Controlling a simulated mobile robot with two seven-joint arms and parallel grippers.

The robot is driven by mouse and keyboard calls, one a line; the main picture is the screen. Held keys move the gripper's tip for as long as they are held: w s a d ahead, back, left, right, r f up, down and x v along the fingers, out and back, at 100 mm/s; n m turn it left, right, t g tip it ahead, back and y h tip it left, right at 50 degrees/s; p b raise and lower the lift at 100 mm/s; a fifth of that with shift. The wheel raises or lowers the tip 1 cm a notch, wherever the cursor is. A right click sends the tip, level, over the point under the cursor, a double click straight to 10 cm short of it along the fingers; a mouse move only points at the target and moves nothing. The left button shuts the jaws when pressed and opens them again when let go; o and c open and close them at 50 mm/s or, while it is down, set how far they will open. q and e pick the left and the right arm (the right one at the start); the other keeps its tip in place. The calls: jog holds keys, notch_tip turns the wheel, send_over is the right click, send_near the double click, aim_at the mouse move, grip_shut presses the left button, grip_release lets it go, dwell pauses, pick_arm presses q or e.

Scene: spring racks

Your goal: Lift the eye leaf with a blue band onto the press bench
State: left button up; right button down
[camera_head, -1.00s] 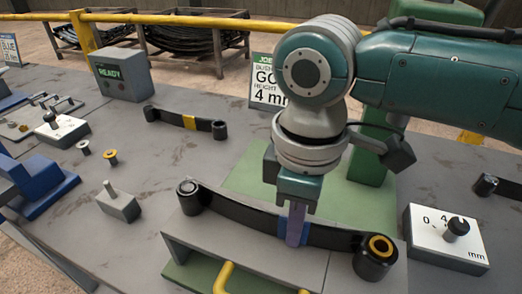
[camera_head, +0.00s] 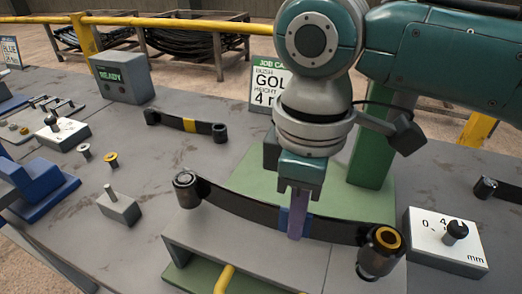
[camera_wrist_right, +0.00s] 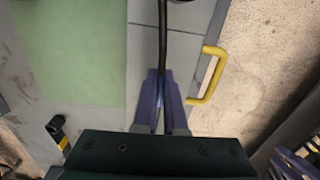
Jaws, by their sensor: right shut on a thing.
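The eye leaf with a blue band (camera_head: 240,206) is a long black bar with a rolled eye at each end; the right eye shows a gold ring. My right gripper (camera_head: 297,226) is shut on it at the blue band (camera_head: 284,217), and holds it just above a grey stand (camera_head: 235,250). In the right wrist view, the gripper (camera_wrist_right: 160,118) has its purple fingers closed on the dark edge of the leaf (camera_wrist_right: 162,45). A green plate (camera_head: 250,178) with a green column (camera_head: 372,150) lies behind the leaf. My left gripper is not in view.
A black leaf with a yellow band (camera_head: 165,119) lies farther back on the grey table. Another dark leaf end (camera_head: 488,188) is at the right edge. A white dial box (camera_head: 440,255) stands right of the stand. A grey peg block (camera_head: 118,207) is at left.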

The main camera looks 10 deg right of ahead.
notch_tip(320, 180, up, 18)
jog(key=p, duration=0.3)
jog(key=shift+f, duration=0.25)
